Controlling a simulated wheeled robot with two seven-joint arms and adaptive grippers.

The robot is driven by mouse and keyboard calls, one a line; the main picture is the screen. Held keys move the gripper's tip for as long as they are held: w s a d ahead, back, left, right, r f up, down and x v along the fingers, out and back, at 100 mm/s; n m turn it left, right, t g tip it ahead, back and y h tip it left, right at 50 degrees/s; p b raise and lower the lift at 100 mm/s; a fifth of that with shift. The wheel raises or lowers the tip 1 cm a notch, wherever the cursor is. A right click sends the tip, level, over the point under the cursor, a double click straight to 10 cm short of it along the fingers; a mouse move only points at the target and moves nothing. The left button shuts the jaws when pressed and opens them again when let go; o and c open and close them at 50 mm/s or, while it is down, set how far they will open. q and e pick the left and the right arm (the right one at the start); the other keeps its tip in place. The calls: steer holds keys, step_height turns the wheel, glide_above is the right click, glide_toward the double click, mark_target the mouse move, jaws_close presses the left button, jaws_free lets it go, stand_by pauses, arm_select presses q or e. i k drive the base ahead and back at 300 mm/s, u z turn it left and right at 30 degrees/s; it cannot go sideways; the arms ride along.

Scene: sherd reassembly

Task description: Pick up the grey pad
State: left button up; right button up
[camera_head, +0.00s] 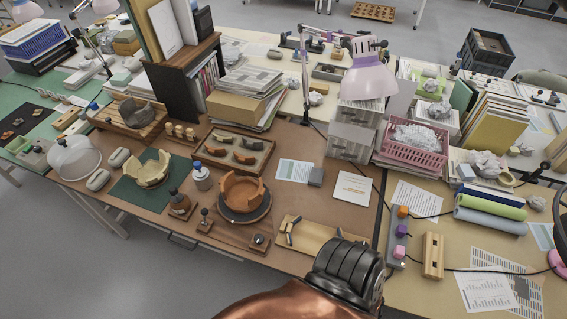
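A copper and black link of my own arm (345,272) comes in at the bottom, in front of the table. Neither gripper's fingers can be seen.
Left of the pad stand a partly rebuilt orange bowl (243,194) on a dark turntable and a tray of sherds (236,151). A wooden board (301,237) with small tools lies in front. A lamp (368,78) overhangs drawers (354,132) behind.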

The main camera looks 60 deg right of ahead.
mark_target(317, 176)
steer(key=i, duration=0.75)
steer(key=z, duration=2.3)
